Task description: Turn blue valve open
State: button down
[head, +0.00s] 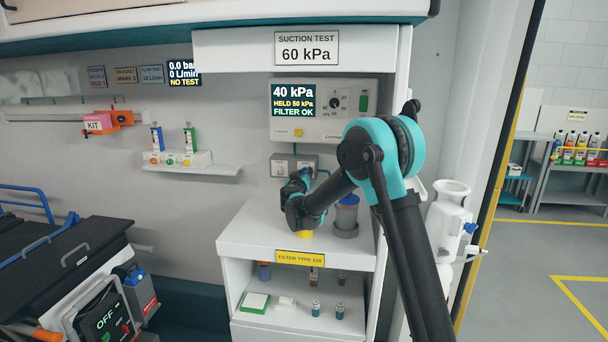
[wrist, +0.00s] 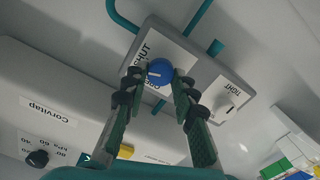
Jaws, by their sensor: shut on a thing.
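The blue valve (wrist: 159,72) is a round knob with a white line on its face, on a grey box (wrist: 185,68) fed by teal pipes. Lettering beside it reads "SHUT" and partly covered "OPEN". My gripper (wrist: 154,88) has its two fingers on either side of the knob and is shut on it. In the head view the box (head: 283,165) is on the wall below the suction unit, and my gripper (head: 295,182) is in front of it. The blue knob is hidden there behind my gripper.
The suction unit's screen (head: 294,101) reads 40 kPa, held 50 kPa, filter OK. A grey canister (head: 346,213) stands on the counter (head: 246,237) right of my gripper. The counter's left part is clear.

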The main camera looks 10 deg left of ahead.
jog(key=n, duration=0.6)
jog(key=shift+f, duration=0.1)
jog(key=n, duration=0.6)
jog(key=shift+a+n, duration=0.1)
jog(key=shift+n, duration=0.3)
jog(key=c, duration=1.2)
grip_release()
jog(key=s, duration=1.2)
jog(key=shift+a, duration=0.2)
